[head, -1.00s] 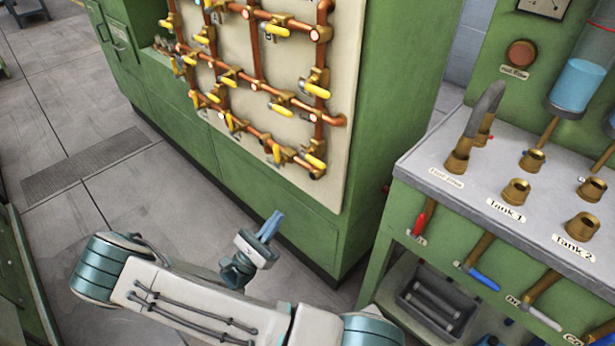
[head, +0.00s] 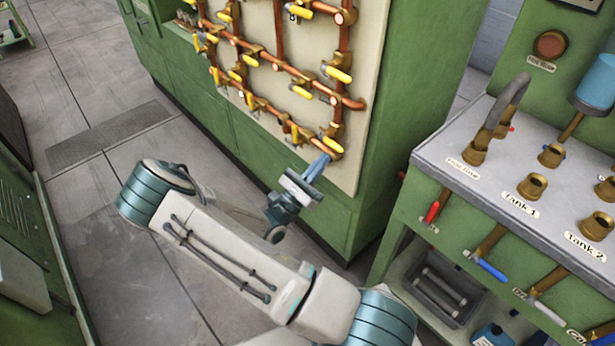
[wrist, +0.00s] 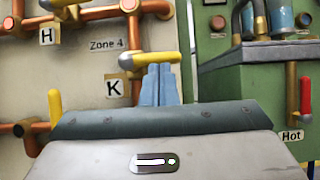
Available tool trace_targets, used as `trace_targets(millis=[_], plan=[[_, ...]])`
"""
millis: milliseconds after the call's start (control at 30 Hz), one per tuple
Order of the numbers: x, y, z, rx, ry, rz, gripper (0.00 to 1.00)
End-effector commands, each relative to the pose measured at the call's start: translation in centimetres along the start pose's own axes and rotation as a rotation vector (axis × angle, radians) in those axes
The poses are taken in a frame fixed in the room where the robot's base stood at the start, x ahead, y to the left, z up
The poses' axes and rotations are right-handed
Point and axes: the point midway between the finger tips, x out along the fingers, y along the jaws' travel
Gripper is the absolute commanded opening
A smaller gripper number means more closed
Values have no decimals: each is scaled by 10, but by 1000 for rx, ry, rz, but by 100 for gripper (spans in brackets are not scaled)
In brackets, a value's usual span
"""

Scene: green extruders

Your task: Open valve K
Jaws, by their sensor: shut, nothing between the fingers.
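Valve K is the brass valve with a yellow lever (wrist: 150,60) beside the "K" label (wrist: 115,88) in the wrist view. Its lever lies roughly level, pointing right. In the head view its lever appears to be the one at the pipe panel's lower right corner (head: 332,145). My gripper (wrist: 160,68) has its two light-blue fingers shut together and empty. Their tips are right below the lever in the wrist view; I cannot tell whether they touch it. In the head view the gripper (head: 322,160) is close to the lower right of the panel.
Copper pipes with several other yellow-levered valves cover the beige panel (head: 371,60) on the green cabinet. An "H" label (wrist: 46,36) is up left of K. At right stands a bench (head: 450,150) with brass fittings and a red lever (head: 433,211). Open floor lies left.

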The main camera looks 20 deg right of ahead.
Motion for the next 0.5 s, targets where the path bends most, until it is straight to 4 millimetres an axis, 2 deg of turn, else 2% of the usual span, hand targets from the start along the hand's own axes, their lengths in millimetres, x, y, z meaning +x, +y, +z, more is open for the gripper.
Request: trace_targets(millis=[100, 200, 500], plan=[[13, 0, 0, -1, 0, -1, 0], [17, 0, 0, -1, 0, 0, 0], [18, 0, 0, 0, 0, 1, 0]])
